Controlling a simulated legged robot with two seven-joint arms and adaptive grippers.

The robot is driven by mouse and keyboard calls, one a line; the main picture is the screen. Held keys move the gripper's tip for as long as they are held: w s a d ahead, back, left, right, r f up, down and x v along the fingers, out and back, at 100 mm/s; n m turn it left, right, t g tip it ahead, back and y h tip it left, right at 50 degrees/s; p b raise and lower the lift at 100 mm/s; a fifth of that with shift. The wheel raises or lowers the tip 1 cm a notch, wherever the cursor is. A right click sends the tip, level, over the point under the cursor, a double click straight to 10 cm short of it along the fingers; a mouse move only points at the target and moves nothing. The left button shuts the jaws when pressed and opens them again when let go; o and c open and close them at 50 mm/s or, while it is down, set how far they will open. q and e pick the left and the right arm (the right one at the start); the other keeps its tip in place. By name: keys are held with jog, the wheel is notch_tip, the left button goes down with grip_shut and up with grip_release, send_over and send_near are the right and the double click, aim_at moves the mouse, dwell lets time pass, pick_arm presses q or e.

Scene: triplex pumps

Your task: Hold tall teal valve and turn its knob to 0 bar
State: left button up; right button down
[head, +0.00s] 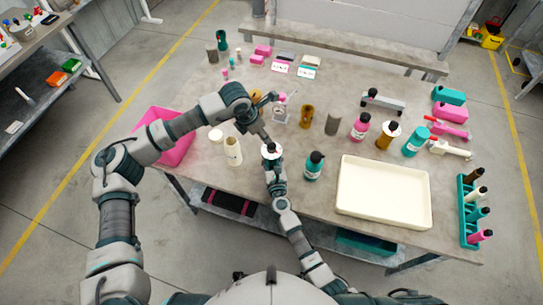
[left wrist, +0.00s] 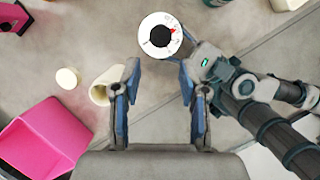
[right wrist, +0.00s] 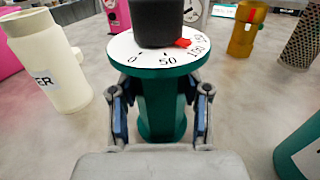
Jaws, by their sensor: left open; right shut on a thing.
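The tall teal valve (right wrist: 162,110) stands upright, with a white dial (right wrist: 120,50) and black knob (right wrist: 158,22) on top. My right gripper (right wrist: 160,92) is shut on the teal body below the dial. From above, the dial (left wrist: 149,24) and knob (left wrist: 160,36) show in the left wrist view. My left gripper (left wrist: 160,78) is open and empty, with the knob beyond its fingertips. In the head view the dial (head: 266,155) is partly hidden by my left arm.
A cream bottle (head: 233,152) and a pink bin (head: 162,138) stand left of the valve. A teal bottle (head: 314,166) stands close on its right, then a cream tray (head: 384,190). Several other bottles and cylinders stand behind on the grey table.

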aim_at(270, 145)
pick_arm(q)
jog(key=shift+o, duration=1)
jog(key=shift+f, duration=0.1)
jog(key=s+a+f+t+h, duration=0.2)
jog(key=s+a+t+h, duration=0.1)
jog(key=a+h, duration=0.1)
jog(key=x, duration=1.2)
jog(key=shift+w+d+r, duration=0.1)
jog(key=shift+d+r, duration=0.15)
jog(key=shift+r, duration=0.1)
jog(key=shift+a, duration=0.25)
jog(key=shift+w+d, duration=0.1)
jog(key=shift+w, duration=0.05)
jog(key=c, duration=1.2)
